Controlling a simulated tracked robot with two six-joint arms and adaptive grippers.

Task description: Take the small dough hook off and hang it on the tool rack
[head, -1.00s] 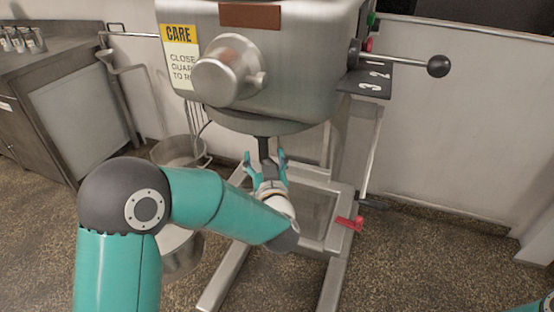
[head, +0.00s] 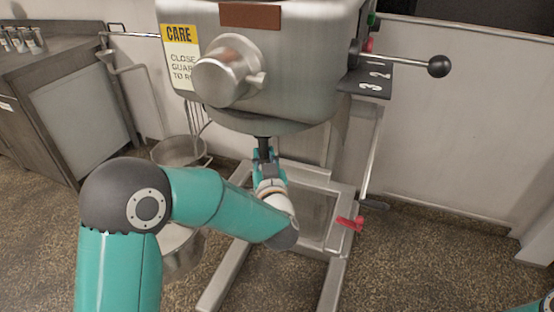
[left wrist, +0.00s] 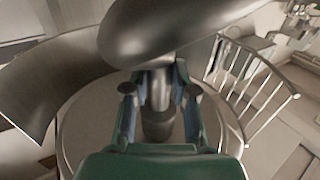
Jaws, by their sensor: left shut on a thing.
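The small dough hook hangs at the dark shaft under the mixer head (head: 270,85). In the left wrist view its grey curved body (left wrist: 165,30) fills the top and its shank (left wrist: 158,95) runs between my fingers. My left gripper (head: 266,157) is shut on the hook just below the mixer head; it also shows in the left wrist view (left wrist: 158,115). In the head view the hook is mostly hidden by the gripper. A rail (head: 145,34) on the left wall, perhaps the tool rack, carries a grey tool (head: 114,62).
A metal bowl (head: 178,150) stands behind the mixer at left, and another bowl (head: 183,258) is partly behind my left arm. A black-knobbed lever (head: 438,66) and a red handle (head: 350,223) stick out at right. A wire guard (left wrist: 245,85) curves beside the hook.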

